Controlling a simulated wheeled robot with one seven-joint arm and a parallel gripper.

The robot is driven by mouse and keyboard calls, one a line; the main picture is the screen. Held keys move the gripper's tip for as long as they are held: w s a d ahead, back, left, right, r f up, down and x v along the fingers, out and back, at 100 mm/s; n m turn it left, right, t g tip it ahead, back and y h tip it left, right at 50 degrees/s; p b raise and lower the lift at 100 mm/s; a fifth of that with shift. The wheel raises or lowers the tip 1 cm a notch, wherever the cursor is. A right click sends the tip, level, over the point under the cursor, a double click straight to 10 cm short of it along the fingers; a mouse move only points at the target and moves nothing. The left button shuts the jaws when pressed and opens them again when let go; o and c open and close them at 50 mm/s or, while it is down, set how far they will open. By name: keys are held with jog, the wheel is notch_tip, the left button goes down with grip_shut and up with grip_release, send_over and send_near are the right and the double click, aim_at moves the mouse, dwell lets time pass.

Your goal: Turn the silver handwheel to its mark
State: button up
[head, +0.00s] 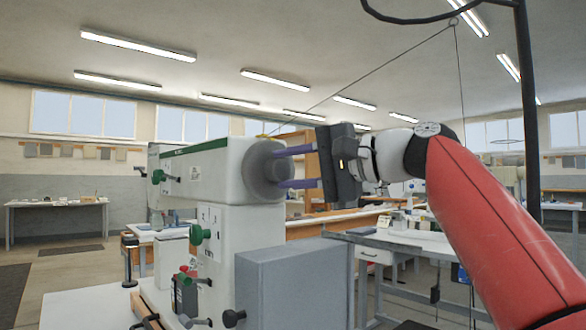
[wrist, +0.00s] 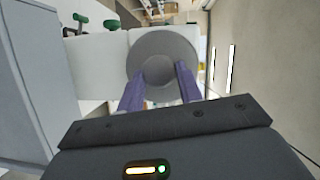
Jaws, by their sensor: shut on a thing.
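The silver handwheel (head: 262,169) is a grey disc on the right end of the white eyelet press (head: 214,168). In the wrist view the handwheel (wrist: 163,56) faces me, with a round hub in its middle. My gripper (head: 284,168) reaches in from the right, level with the handwheel. Its two purple fingers, also in the wrist view (wrist: 160,78), are shut on the handwheel, one on each side of the hub. The exact contact is partly hidden by the fingers. I cannot make out the mark.
A grey box (head: 291,283) stands below the handwheel, close under my gripper. A dark upright post (head: 530,110) stands at the right, near my arm. Worktables (head: 400,240) fill the background.

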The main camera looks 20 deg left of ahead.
jog(key=shift+f, duration=0.1)
jog(key=o, duration=1)
jog(key=d, duration=0.5)
jog(key=d+b, duration=0.1)
jog(key=d, duration=0.1)
jog(key=shift+s+d+r, duration=0.35)
jog(key=shift+s, duration=0.1)
